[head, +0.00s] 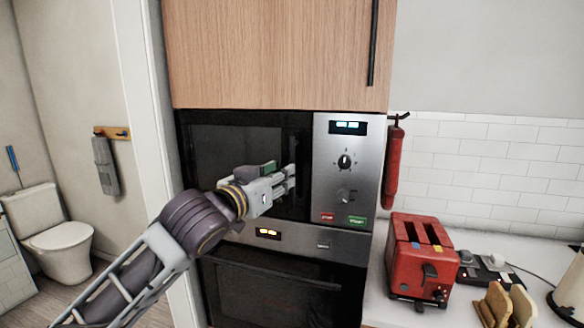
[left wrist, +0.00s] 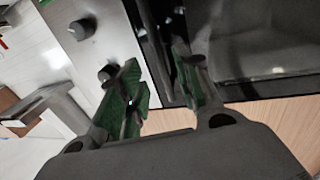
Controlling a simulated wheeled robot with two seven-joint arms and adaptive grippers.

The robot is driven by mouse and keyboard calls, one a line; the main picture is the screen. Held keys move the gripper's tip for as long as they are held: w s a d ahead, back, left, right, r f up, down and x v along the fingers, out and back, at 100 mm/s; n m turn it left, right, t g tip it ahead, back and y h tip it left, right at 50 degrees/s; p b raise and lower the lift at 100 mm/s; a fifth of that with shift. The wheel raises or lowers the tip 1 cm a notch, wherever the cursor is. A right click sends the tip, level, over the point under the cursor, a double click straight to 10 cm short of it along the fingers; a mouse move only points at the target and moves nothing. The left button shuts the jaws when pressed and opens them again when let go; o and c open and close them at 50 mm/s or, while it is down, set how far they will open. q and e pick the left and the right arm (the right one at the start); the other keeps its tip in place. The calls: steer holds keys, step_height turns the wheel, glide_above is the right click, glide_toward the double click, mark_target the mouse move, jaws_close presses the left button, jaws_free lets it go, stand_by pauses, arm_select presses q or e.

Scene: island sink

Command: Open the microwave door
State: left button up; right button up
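The microwave is built into a tall wooden cabinet, with a dark glass door (head: 235,140) and a steel control panel (head: 342,205) on its right. The door looks closed in the head view. My left gripper (head: 290,180) is in front of the door's right part, beside the panel. In the left wrist view, its green-padded fingers (left wrist: 160,85) are apart. A dark upright bar (left wrist: 152,45), probably the door handle, shows between or just beyond them; I cannot tell whether they touch it. The gripper hides part of the door in the head view. My right gripper is not in view.
A lower oven (head: 275,295) sits under the microwave. A red toaster (head: 415,255) and bread slices (head: 507,305) stand on the counter at right. A red fire extinguisher (head: 393,165) hangs beside the cabinet. A toilet (head: 62,240) is at far left.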

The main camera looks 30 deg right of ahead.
arm_select(q)
steer(key=p+x, duration=0.1)
steer(key=x, duration=0.5)
steer(key=shift+w+d, duration=0.2)
steer(key=shift+d, duration=0.25)
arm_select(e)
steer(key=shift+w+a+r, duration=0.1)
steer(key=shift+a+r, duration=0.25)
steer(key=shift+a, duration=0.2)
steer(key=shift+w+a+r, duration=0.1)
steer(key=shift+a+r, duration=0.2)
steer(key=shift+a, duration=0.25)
arm_select(q)
steer(key=shift+c, duration=0.2)
jaws_close()
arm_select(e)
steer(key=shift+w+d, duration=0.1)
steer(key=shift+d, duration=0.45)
